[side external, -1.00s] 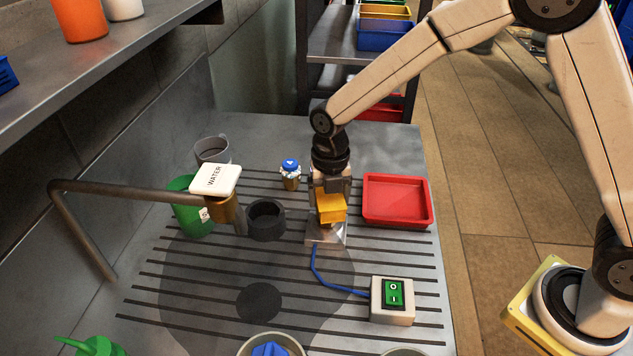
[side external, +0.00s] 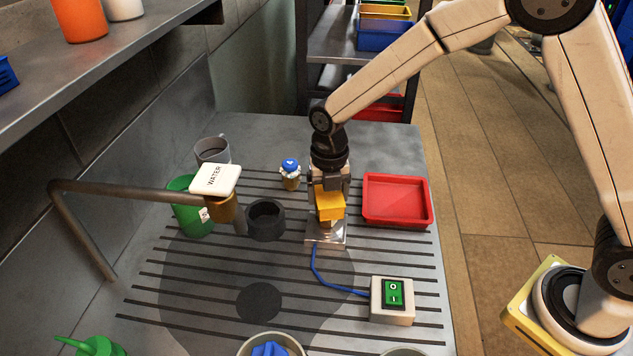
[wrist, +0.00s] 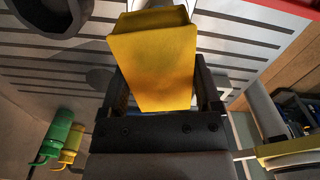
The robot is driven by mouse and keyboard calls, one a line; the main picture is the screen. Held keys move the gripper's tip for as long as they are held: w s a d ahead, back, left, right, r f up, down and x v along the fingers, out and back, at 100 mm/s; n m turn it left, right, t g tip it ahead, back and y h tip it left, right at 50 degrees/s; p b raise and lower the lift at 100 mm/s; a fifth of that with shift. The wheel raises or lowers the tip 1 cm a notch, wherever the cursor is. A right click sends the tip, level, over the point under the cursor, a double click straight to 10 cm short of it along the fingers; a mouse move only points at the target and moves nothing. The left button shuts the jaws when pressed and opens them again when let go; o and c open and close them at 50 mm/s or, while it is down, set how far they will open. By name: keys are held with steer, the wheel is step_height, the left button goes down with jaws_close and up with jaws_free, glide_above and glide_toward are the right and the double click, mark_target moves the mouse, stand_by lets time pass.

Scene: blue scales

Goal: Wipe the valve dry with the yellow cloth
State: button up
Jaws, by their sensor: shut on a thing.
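My gripper (side external: 328,190) is shut on a yellow block-shaped piece (side external: 329,206), held just above or on a shiny metal block (side external: 326,236); I cannot tell if they touch. In the wrist view the yellow piece (wrist: 155,62) sits between the fingers (wrist: 160,90), with straight edges and a hollow far end; I cannot tell whether it is cloth. No part is labelled as a valve. A tap with a white WATER cap (side external: 215,180) and a brass body (side external: 222,208) stands on the left, apart from my gripper.
A blue cable joins the metal block to a switch box (side external: 393,301). A red tray (side external: 397,200) lies right of my gripper. A dark cup (side external: 265,220), a blue-lidded jar (side external: 290,175) and a green cup (side external: 190,208) are left. The slatted surface in front is mostly clear.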

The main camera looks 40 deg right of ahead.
steer(key=shift+d+f, duration=0.2)
steer(key=shift+f, duration=0.05)
steer(key=shift+c, duration=0.7)
steer(key=shift+s+a, duration=0.45)
steer(key=shift+s, duration=0.4)
steer(key=shift+c, duration=0.7)
steer(key=shift+w+d+r, duration=0.15)
steer(key=shift+w+d, duration=0.05)
steer(key=shift+w, duration=0.3)
steer(key=shift+w+d+r, duration=0.1)
steer(key=shift+w+d, duration=0.1)
steer(key=shift+w, duration=0.25)
steer(key=shift+s+a, duration=0.15)
steer(key=shift+s, duration=0.05)
